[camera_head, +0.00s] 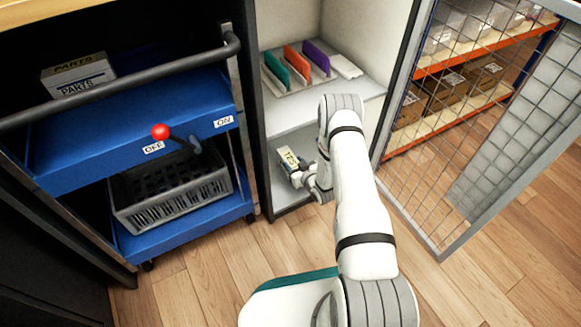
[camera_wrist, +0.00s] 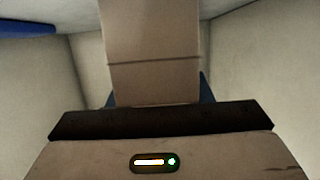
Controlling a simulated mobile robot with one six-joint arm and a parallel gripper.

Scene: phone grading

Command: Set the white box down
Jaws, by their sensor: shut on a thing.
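My gripper (camera_head: 298,172) is inside the lower compartment of the pale cabinet (camera_head: 285,196), shut on a small white box (camera_head: 288,157). In the head view the box is small, with a dark-and-yellow mark on the face that shows. In the wrist view the box (camera_wrist: 152,35) fills the upper middle as a pale block with a dark seam across it. My gripper hides its near end. I cannot tell whether the box touches the compartment floor.
The shelf above holds upright teal (camera_head: 276,71), orange (camera_head: 297,65) and purple (camera_head: 316,57) pieces. A wire mesh door (camera_head: 470,130) is at the right.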

